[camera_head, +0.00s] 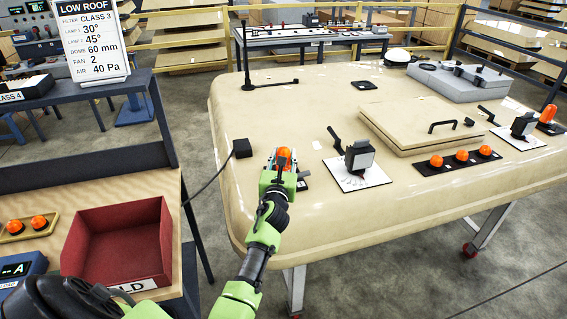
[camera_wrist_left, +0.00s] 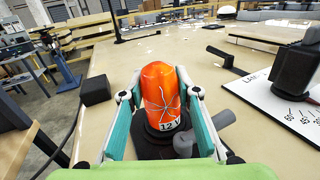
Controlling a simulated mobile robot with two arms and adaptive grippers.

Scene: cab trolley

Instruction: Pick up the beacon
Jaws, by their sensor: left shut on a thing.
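An orange beacon (camera_head: 285,156) with a dark base stands near the front left edge of the cream roof panel (camera_head: 300,215). My left gripper (camera_head: 281,165) is shut on the beacon. In the left wrist view the beacon (camera_wrist_left: 160,95) is upright between the two fingers (camera_wrist_left: 160,110), with cracks in its dome and a "12 V" label. Its black base (camera_wrist_left: 150,137) is partly hidden by the gripper. A second orange beacon (camera_head: 547,114) stands at the right edge of the roof. My right gripper cannot be made out.
A black box (camera_head: 242,148) with a cable sits left of the beacon. A lamp on a white scale plate (camera_head: 357,160) stands to the right. A beige hatch (camera_head: 420,115) lies beyond. A red bin (camera_head: 120,240) and small orange lamps (camera_head: 28,224) are on the left bench.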

